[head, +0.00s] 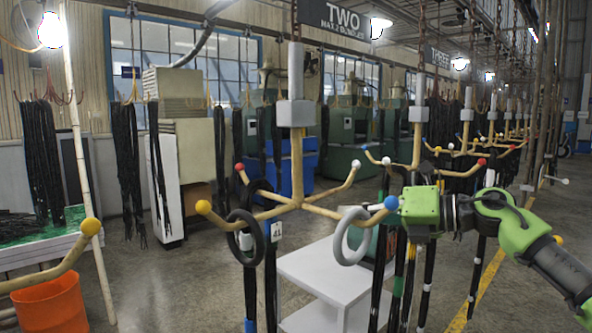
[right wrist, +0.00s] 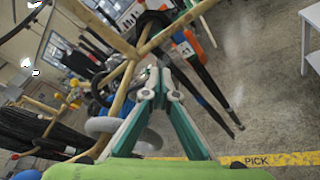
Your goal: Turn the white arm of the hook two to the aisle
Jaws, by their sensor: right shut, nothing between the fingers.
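Hook two hangs from a chain below the TWO sign (head: 346,18). Its grey block (head: 296,113) tops wooden arms with coloured ball tips. The white-tipped arm (head: 335,188) points right and back, with its white ball (head: 356,163) at the end. The blue ball (head: 391,203) tips the front right arm, directly beside my right gripper's green body. In the right wrist view my right gripper (right wrist: 158,72) is shut and empty, close to the hook's wooden arms; contact is unclear. My left gripper is not in view.
A grey ring (head: 350,237) and a dark ring (head: 244,238) hang on the front arms, with dark hoses below. More hooks line the right. A yellow floor line (head: 488,284) runs along the aisle.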

